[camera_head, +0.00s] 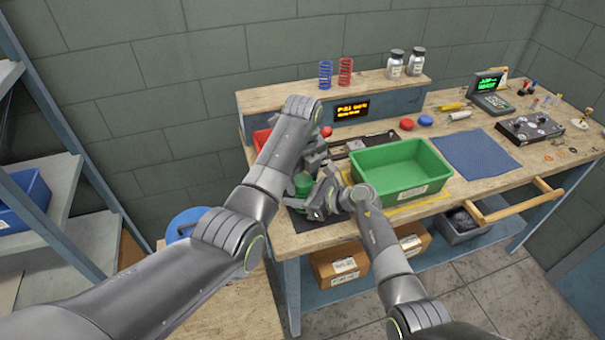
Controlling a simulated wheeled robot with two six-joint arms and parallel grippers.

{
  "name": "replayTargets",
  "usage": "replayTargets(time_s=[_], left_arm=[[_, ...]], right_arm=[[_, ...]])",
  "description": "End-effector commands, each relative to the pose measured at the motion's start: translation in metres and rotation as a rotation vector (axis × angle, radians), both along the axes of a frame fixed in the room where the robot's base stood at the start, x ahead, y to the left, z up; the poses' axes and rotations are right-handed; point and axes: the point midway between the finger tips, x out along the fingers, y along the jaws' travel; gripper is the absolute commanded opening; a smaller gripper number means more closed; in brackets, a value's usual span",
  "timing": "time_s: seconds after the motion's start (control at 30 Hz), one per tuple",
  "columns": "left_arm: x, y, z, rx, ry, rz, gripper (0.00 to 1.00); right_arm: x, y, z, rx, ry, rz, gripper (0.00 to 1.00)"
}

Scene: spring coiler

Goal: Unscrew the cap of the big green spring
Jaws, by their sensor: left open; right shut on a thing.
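The green item (302,183), which I take to be the big green spring, stands near the left front of the bench and is mostly covered by my grippers. Only a bit of green shows, so I cannot tell its cap from its body. My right gripper (318,200) reaches in from the right, low at the green item, and is shut on it. My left gripper (314,158) is just above and behind the green item, open. Whether its fingers touch the cap is hidden.
A green bin (400,171) stands just right of my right gripper. A red bin (262,138) is partly hidden behind my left arm. A blue cloth (475,155), red cap (407,124) and blue cap (425,120) lie to the right. Blue (325,74) and red (345,71) springs stand on the shelf.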

Motion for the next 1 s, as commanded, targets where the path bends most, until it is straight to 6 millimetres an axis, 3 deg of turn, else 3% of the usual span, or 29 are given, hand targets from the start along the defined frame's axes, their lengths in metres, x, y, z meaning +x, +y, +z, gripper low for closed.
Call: replayTargets(time_s=[0.1, 0.4, 0.57, 0.8, 1.0], left_arm=[[-0.0001, -0.0001, 0.0, 0.0, 0.0, 0.0, 0.55], [-0.0001, -0.0001, 0.0002, 0.0, 0.0, 0.0, 0.19], [-0.0001, -0.0001, 0.0004, -0.001, 0.001, 0.069, 0.19], [-0.0001, -0.0002, 0.0007, -0.001, 0.0, 0.393, 0.19], [-0.0002, -0.0003, 0.0008, 0.0, 0.0, 0.558, 0.19]], right_arm=[[0.0, -0.0001, -0.0002, 0.0, 0.0, 0.0, 0.0], [0.0, -0.0001, -0.0002, 0.0, 0.001, 0.0, 0.0], [0.0, -0.0001, -0.0003, 0.0, 0.001, 0.0, 0.0], [0.0001, -0.0003, -0.0002, 0.0, 0.0, -0.001, 0.0], [0.0001, -0.0003, -0.0002, 0.0, 0.0, -0.001, 0.0]])
